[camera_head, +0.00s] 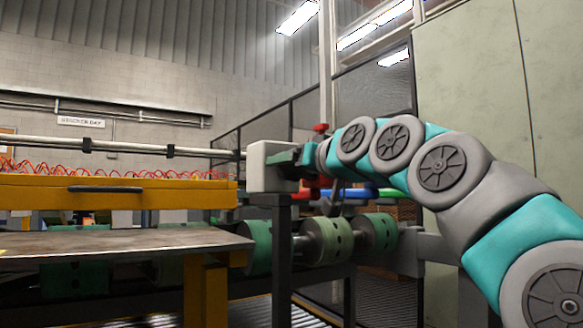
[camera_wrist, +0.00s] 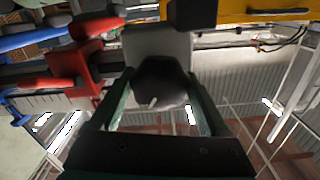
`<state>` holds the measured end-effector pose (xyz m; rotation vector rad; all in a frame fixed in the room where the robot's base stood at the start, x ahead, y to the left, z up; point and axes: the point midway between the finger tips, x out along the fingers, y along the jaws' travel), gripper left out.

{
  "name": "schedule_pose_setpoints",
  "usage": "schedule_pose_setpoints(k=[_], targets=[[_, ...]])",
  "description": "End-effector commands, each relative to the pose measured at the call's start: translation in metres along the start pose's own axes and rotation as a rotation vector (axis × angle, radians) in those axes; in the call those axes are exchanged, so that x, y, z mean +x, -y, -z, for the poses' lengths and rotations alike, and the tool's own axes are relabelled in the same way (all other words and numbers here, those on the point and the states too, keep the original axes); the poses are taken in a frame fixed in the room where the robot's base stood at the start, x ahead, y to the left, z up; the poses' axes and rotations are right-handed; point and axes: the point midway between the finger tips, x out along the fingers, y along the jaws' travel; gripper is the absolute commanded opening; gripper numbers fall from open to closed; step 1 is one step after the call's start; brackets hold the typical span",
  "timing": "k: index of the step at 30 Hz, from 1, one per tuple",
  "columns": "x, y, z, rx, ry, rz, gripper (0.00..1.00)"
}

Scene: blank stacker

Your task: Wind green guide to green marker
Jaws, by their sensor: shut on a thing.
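A dark round knob (camera_wrist: 165,82) with a small pale mark on its face sits on the front of a light grey box (camera_wrist: 150,42). The green fingers of my gripper (camera_wrist: 162,76) stand on either side of the knob and are shut on it. In the head view my gripper (camera_head: 291,157) meets the right side of the grey box (camera_head: 262,166), and the knob is hidden there. A green piece (camera_head: 391,193) shows behind my arm, beside a blue one (camera_head: 357,193). I cannot tell which part is the green guide, and I make out no green marker.
Red (camera_wrist: 75,68) and blue (camera_wrist: 30,38) parts lie left of the knob in the wrist view. A yellow-framed machine (camera_head: 120,193) with red coiled hoses and a metal table (camera_head: 120,241) stand at left. Green-banded rollers (camera_head: 328,240) lie below the box.

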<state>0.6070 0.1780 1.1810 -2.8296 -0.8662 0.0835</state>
Motion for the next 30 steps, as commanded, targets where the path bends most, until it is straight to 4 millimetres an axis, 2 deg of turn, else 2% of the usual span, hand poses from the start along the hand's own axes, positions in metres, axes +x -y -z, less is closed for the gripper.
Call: schedule_pose_setpoints(k=[30], targets=[[0.0,0.0003,-0.0016,-0.907,0.0,-0.002,0.24]])
